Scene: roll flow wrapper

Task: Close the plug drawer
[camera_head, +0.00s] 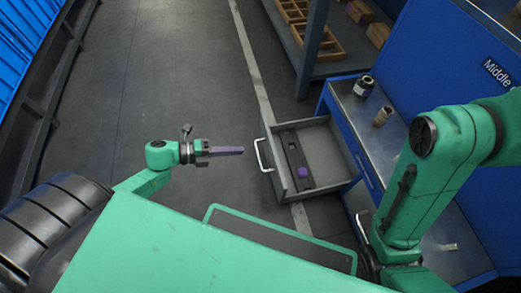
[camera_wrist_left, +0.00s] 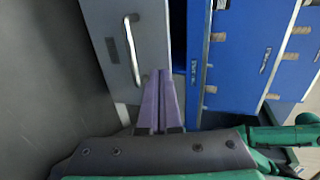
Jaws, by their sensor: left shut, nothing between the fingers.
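The grey drawer (camera_head: 331,150) stands pulled out from the blue workbench on the right. Its front faces left and carries a pale bar handle (camera_head: 260,155). A dark strip and a purple piece (camera_head: 303,172) lie inside it. My left gripper (camera_head: 241,150) is shut and empty, its purple fingers pointing at the drawer front, a small gap left of the handle. In the left wrist view its fingers (camera_wrist_left: 159,74) are together, to the right of the handle (camera_wrist_left: 132,50) on the grey drawer front (camera_wrist_left: 105,15). My right arm shows, but its gripper cannot be made out.
The blue workbench (camera_head: 340,105) carries a small jar (camera_head: 364,86) and a tan cylinder (camera_head: 382,116). A shelf with a wooden divided tray (camera_head: 310,30) stands behind. The floor left of the drawer is clear. A blue rack stands at the far left.

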